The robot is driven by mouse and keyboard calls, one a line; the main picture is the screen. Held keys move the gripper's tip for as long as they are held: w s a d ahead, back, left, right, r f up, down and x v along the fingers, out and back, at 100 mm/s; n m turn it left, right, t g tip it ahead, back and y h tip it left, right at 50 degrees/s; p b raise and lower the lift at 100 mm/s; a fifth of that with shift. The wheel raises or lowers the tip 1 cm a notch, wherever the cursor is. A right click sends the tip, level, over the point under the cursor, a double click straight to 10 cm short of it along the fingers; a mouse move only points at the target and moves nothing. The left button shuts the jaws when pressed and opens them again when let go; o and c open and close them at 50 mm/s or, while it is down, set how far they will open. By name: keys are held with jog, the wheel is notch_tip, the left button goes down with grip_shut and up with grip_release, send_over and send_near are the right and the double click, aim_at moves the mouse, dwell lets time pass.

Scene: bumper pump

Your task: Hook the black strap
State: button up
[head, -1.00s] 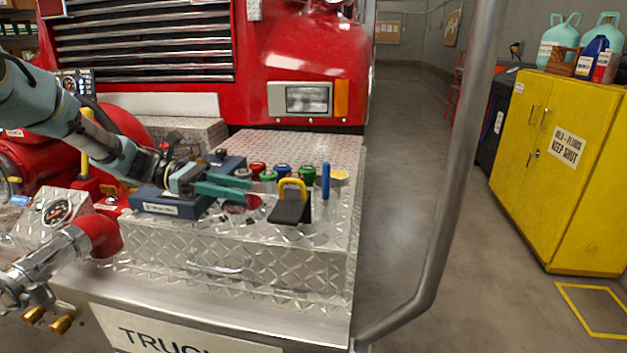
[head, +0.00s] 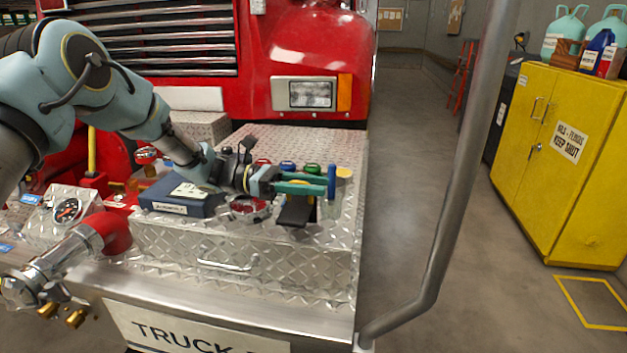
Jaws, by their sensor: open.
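The black strap (head: 295,213) hangs at the front edge of the diamond-plate bumper deck, right of its middle. Its upper part and the yellow loop seen there earlier are mostly hidden behind my gripper. My gripper (head: 318,187) is open, its teal fingers pointing right, just above and in front of the strap in the picture. The fingertips reach close to a blue upright post (head: 332,180). I cannot tell whether the fingers touch the strap or the post.
A dark blue box (head: 178,208) and a round red gauge (head: 250,208) are left of the strap. Several coloured caps (head: 288,168) stand behind my gripper. A grey rail (head: 455,190) rises at the right. The bumper deck (head: 345,230) is bare at right.

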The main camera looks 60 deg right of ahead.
jog(key=shift+s, duration=0.1)
jog(key=shift+c, duration=0.4)
grip_shut()
dwell(1.0)
